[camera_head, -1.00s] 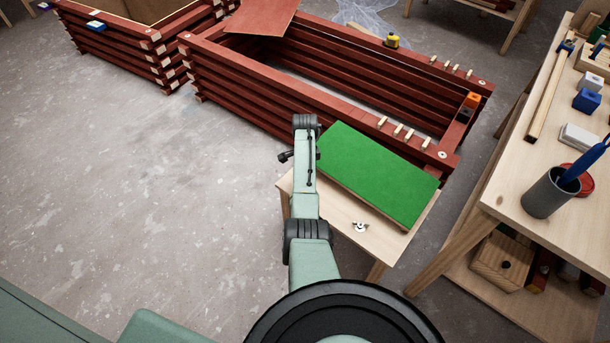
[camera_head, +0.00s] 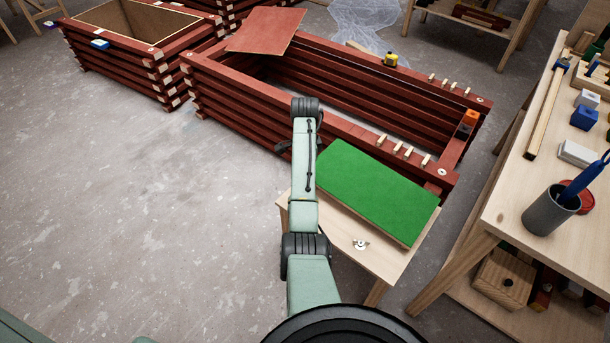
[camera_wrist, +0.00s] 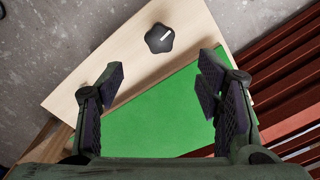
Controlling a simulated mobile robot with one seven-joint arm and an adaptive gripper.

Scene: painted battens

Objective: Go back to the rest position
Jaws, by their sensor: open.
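My gripper (camera_wrist: 162,85) is open and empty in the wrist view, with its two padded fingers spread apart. It points down over a small wooden table (camera_wrist: 102,75) and a green board (camera_wrist: 155,122) lying on it. A dark star-shaped knob (camera_wrist: 159,38) lies on the bare wood beyond the fingers. In the head view my arm reaches up along the left side of the same table (camera_head: 368,258), and the green board (camera_head: 375,192) covers its far part. The gripper itself is mostly hidden behind my arm there.
A red batten frame (camera_head: 260,105) stands behind the table, with a yellow item (camera_head: 391,60) and several pegs on its rails. A red panel (camera_head: 266,30) lies across it. A workbench (camera_head: 510,180) with a grey cup (camera_head: 549,211) is at right.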

